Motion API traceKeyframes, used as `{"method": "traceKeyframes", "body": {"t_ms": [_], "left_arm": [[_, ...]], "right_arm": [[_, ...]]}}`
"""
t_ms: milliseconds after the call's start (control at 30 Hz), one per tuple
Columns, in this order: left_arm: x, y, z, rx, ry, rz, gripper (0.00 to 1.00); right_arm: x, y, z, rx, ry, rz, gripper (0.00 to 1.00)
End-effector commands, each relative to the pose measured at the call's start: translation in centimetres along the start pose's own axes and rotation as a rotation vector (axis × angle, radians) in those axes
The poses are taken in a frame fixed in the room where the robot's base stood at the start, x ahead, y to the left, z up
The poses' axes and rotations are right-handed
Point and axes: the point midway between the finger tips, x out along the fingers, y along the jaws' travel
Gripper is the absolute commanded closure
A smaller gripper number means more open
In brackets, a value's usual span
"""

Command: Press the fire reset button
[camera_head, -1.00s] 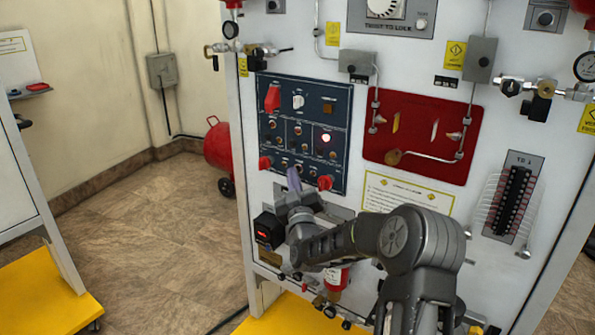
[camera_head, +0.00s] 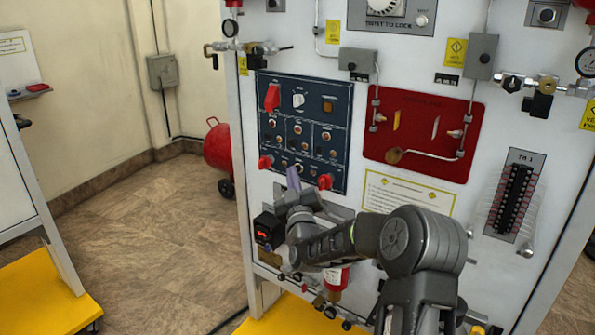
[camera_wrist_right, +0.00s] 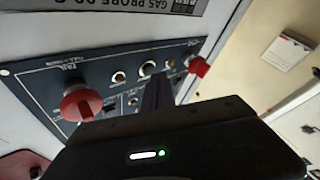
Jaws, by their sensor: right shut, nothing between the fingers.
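The dark blue control panel (camera_head: 311,90) stands upright on the white trainer wall, with small buttons, lamps and red knobs. I cannot read which button is the fire reset. My right gripper (camera_head: 293,179) is shut and empty, its fingertips at the panel's lower edge between two red knobs (camera_head: 265,162) (camera_head: 326,181). In the right wrist view the shut fingers (camera_wrist_right: 158,92) point at the lower row of small round buttons (camera_wrist_right: 148,68) and hide part of it. Contact cannot be told. My left gripper is out of view.
A red board (camera_head: 420,115) with a bent pipe is right of the panel. A small black box with a red display (camera_head: 264,232) sits below the panel, close to my right wrist. A red tank (camera_head: 216,148) stands on the open floor at left.

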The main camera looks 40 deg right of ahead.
Motion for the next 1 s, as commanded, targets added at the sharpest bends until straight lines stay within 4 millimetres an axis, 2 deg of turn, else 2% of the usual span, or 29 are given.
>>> {"method": "traceKeyframes", "body": {"t_ms": [567,1000], "left_arm": [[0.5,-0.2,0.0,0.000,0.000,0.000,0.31],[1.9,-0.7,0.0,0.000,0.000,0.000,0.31]], "right_arm": [[-0.7,-0.5,-0.4,0.000,0.000,-0.001,1.00],[-3.4,-2.6,-2.3,0.002,0.001,-0.001,1.00]]}}
